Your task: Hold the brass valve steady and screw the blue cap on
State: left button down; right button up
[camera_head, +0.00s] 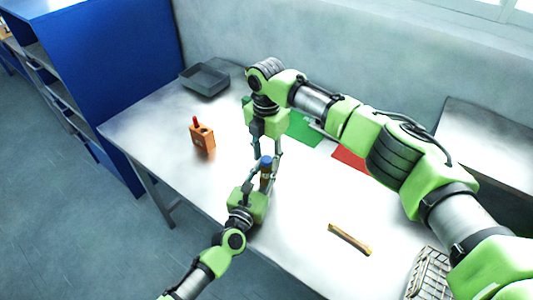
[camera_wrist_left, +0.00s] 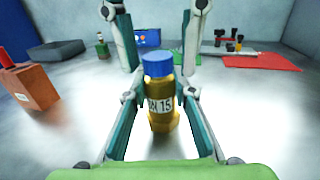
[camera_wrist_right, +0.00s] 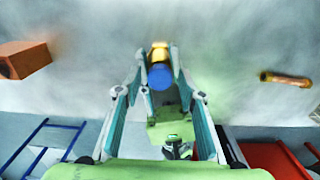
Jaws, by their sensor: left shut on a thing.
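The brass valve (camera_wrist_left: 163,118), with a white label, stands upright between the fingers of my left gripper (camera_wrist_left: 162,92), which is shut on its body. It also shows in the head view (camera_head: 265,180), partly hidden by fingers. The blue cap (camera_wrist_left: 158,64) sits on top of the valve; how far it is threaded on cannot be told. My right gripper (camera_wrist_right: 158,52) points down from above, its fingers on either side of the cap. In the left wrist view a small gap shows between each right finger and the cap, so it looks open.
An orange block (camera_head: 203,137) with a red-topped item stands left on the table (camera_head: 230,185). A dark tray (camera_head: 205,79) is behind it. Green (camera_head: 302,130) and red (camera_head: 350,158) mats lie at the back. A brass rod (camera_head: 349,239) and wire basket (camera_head: 430,272) are right.

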grip_shut()
jog(key=m, duration=0.4)
jog(key=shift+a, duration=0.1)
jog(key=m, duration=1)
jog(key=shift+m, duration=0.3)
jog(key=m, duration=1.2)
jog(key=shift+m, duration=0.4)
jog(key=m, duration=0.3)
jog(key=shift+m, duration=0.3)
jog(key=shift+o, duration=0.6)
grip_release()
